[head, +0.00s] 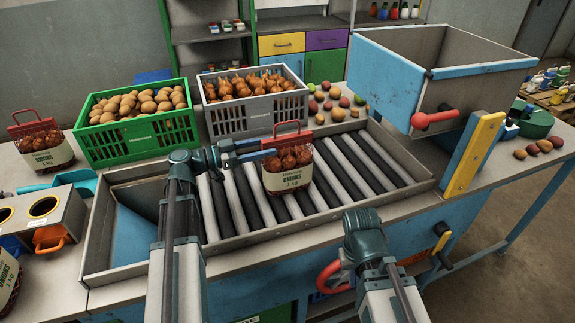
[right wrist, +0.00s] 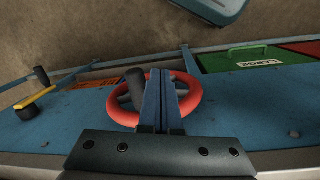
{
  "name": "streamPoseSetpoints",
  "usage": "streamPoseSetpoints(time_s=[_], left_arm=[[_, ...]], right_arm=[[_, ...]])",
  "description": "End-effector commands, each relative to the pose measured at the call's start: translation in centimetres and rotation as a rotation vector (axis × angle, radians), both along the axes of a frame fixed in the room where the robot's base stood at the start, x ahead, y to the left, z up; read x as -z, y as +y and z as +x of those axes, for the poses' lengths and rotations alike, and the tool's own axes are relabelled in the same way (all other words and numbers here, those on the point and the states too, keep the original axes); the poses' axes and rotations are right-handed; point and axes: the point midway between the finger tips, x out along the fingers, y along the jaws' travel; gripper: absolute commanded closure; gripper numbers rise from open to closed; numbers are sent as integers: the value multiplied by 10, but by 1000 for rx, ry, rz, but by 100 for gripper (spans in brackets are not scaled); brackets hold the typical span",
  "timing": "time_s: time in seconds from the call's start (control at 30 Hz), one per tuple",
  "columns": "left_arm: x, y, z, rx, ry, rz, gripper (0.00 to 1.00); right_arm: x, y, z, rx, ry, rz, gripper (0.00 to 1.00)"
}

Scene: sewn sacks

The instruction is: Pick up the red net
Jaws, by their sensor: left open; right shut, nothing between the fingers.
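A red net sack of onions (head: 288,176) with a white label and a red handle stands upright on the rollers in the head view. My left gripper (head: 264,149) is open and reaches in from the left, its fingers pointing right at the upper left of this sack, just below its handle. I cannot tell whether they touch it. Similar sacks stand at the far left (head: 45,148) and at the lower left edge (head: 7,283). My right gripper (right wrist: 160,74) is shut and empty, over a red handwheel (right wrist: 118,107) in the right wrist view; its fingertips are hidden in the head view.
The roller bed (head: 352,163) has raised metal edges. Behind it are a green crate (head: 133,143) of potatoes and a grey crate (head: 258,115) of onions. A blue hopper (head: 386,75) and a yellow post (head: 474,154) stand at the right. Rollers right of the sack are clear.

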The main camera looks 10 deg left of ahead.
Motion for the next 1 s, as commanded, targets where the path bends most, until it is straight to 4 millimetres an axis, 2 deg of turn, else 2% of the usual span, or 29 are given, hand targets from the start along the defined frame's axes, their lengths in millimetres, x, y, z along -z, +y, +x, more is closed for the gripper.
streamPoseSetpoints(time_s=[0.17,0.47,0.7,0.8,1.0], left_arm=[[0,-15,10,1,0,0,40],[-2,-20,14,0,0,0,40],[-11,-44,30,3,0,0,40],[-8,-55,38,2,0,0,40],[-8,-60,41,0,0,0,40]], right_arm=[[0,0,0,0,0,0,100],[-2,0,0,0,0,0,100],[-11,0,0,0,0,0,100],[-8,0,0,0,0,0,100],[-8,0,0,0,0,0,100]])
